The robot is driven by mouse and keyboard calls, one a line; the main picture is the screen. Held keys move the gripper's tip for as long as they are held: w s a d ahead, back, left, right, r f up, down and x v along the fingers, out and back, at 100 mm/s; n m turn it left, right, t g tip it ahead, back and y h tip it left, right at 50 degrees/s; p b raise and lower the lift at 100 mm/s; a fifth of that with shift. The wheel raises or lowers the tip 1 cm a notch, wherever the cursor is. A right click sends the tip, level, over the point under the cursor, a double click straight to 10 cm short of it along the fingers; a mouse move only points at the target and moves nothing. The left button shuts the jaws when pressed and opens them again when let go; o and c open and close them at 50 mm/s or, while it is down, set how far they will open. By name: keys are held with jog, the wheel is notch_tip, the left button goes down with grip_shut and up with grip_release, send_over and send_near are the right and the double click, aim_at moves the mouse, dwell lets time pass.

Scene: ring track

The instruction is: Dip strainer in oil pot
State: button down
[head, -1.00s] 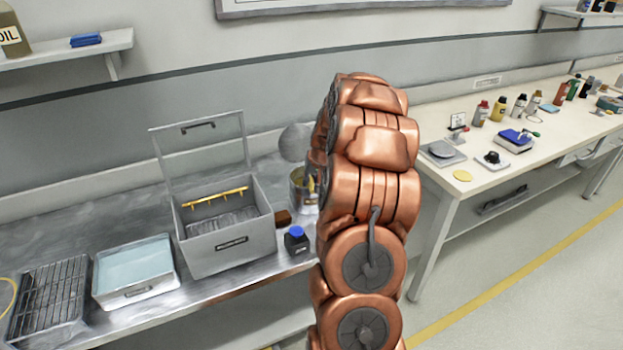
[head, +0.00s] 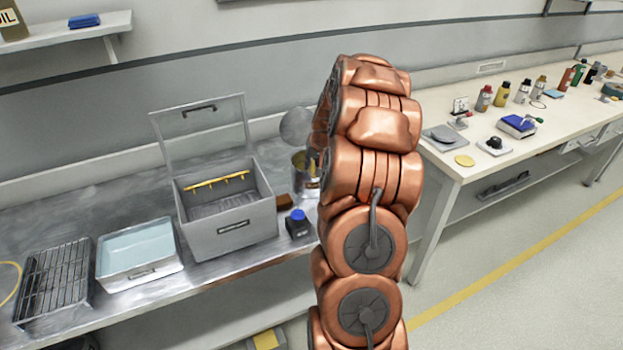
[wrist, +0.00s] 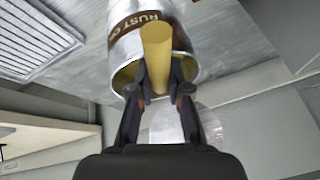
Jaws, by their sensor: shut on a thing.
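The metal oil pot (head: 298,169), open at the top, stands on the steel bench just left of my copper arm, which hides part of it. In the wrist view the pot (wrist: 125,52) appears upside down, with a partly readable brown "RUST" label. My gripper (wrist: 159,97) is at its rim, shut on a thick yellow handle (wrist: 157,48), taken as the strainer's. The handle overlaps the pot's label in this view. The strainer's mesh cannot be made out, so I cannot tell whether it is inside the pot. My gripper is hidden behind my arm in the head view.
A grey box (head: 234,232) with a raised clear lid stands left of the pot. A blue-capped bottle (head: 298,224) and a round grey disc (head: 296,126) are close by. A water tray (head: 140,272) and wire rack (head: 53,283) are farther left.

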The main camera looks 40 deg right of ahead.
jog(key=shift+r, duration=0.2)
notch_tip(320, 180, up, 13)
jog(key=p, duration=0.1)
jog(key=shift+f, duration=0.2)
dwell(1.9)
dwell(1.3)
jog(key=shift+r+p, duration=0.3)
jog(key=shift+r, duration=1.65)
